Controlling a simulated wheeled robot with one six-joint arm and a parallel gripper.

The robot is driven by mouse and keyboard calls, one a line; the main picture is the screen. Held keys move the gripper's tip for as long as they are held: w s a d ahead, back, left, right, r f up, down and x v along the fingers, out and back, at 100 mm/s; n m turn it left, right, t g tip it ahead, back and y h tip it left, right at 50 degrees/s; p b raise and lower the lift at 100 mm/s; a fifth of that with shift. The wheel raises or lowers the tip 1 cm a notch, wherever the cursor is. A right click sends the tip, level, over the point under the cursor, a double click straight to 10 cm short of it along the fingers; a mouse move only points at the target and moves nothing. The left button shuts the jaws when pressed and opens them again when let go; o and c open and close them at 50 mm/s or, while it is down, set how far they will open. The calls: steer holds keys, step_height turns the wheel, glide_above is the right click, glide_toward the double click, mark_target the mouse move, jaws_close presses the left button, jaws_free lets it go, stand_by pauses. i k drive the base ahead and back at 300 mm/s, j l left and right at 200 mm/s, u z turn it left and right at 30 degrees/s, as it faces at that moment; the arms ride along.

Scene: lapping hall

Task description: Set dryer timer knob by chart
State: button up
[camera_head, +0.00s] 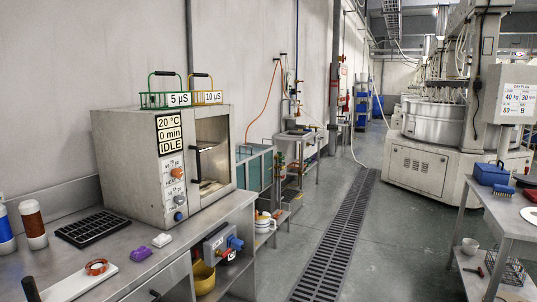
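The dryer (125,165) is a grey box on the metal bench at left. Its display (169,134) reads 20 °C, 0 min, IDLE. Below it are an orange knob (177,173) with scale marks, a grey knob (179,199) and a blue button or knob (178,216). Which one is the timer, and where the pointers stand, is too small to tell. The dryer door (213,150) has a window and a dark handle. A white chart (518,103) on the machine at right seems headed DAY PLAN, with 40 kg, 30, 60 or 80, and B. My gripper is not in view.
Green (166,100) and yellow (207,97) wire baskets labelled 5 µS and 10 µS stand on the dryer. A black tray (93,229), bottles and small items lie on the bench (205,226). The aisle with a floor drain (333,240) is clear. A side table (485,195) stands at right.

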mark_target(180, 200)
steer(key=i+u, duration=0.5)
steer(key=i, duration=0.65)
